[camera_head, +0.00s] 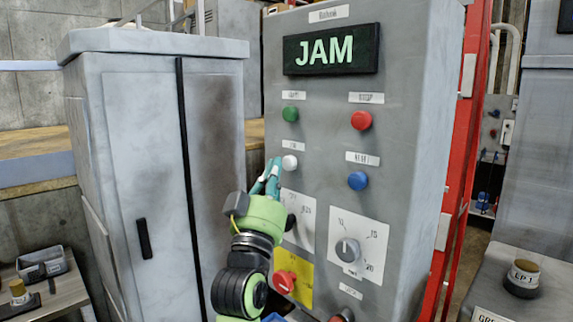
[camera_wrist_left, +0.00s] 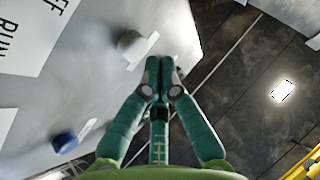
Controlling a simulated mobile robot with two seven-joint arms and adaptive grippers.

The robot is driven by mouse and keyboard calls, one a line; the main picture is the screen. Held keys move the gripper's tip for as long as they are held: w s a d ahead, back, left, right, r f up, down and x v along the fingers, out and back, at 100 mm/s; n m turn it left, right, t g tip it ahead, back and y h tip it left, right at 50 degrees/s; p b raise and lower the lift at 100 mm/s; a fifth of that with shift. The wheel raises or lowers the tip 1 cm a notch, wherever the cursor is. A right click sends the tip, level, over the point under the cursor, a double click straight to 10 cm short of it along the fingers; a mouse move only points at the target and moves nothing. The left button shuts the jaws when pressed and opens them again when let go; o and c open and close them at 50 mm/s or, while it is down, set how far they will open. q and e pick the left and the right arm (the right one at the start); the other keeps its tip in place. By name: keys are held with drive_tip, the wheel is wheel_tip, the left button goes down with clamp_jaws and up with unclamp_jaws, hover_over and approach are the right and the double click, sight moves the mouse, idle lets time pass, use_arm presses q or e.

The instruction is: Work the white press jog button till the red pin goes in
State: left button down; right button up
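The white jog button (camera_head: 289,162) is on the grey control panel (camera_head: 330,210), below the green button. It also shows in the left wrist view (camera_wrist_left: 130,45), just left of the fingertips. My left gripper (camera_head: 272,172) has its teal fingers pointing up, just left of the white button in the head view. In the left wrist view the fingertips (camera_wrist_left: 159,72) are together with nothing between them. I cannot tell whether they touch the button; a gap shows in the wrist view. No red pin is recognisable. My right gripper is out of view.
The panel display (camera_head: 331,50) reads JAM. A green button (camera_head: 290,114), red button (camera_head: 361,120), blue button (camera_head: 358,181), rotary dial (camera_head: 347,250) and red knob (camera_head: 284,282) on yellow are nearby. A grey cabinet (camera_head: 150,150) stands left.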

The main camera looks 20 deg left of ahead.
use_arm(q)
drive_tip(key=shift+w, duration=0.1)
idle(0.7)
drive_tip(key=shift+w+d, duration=0.15)
drive_tip(key=shift+w, duration=0.15)
drive_tip(key=shift+w+d, duration=0.15)
drive_tip(key=shift+w, duration=0.35)
idle(2.6)
drive_tip(key=shift+s, duration=0.15)
drive_tip(key=shift+s+a+p, duration=0.3)
drive_tip(key=shift+s+p, duration=0.1)
drive_tip(key=shift+s, duration=0.3)
drive_tip(key=s, duration=0.1)
drive_tip(key=s+a, duration=0.1)
drive_tip(key=s, duration=0.1)
drive_tip(key=s+p, duration=0.1)
drive_tip(key=shift+s+a, duration=0.3)
drive_tip(key=shift+s, duration=0.05)
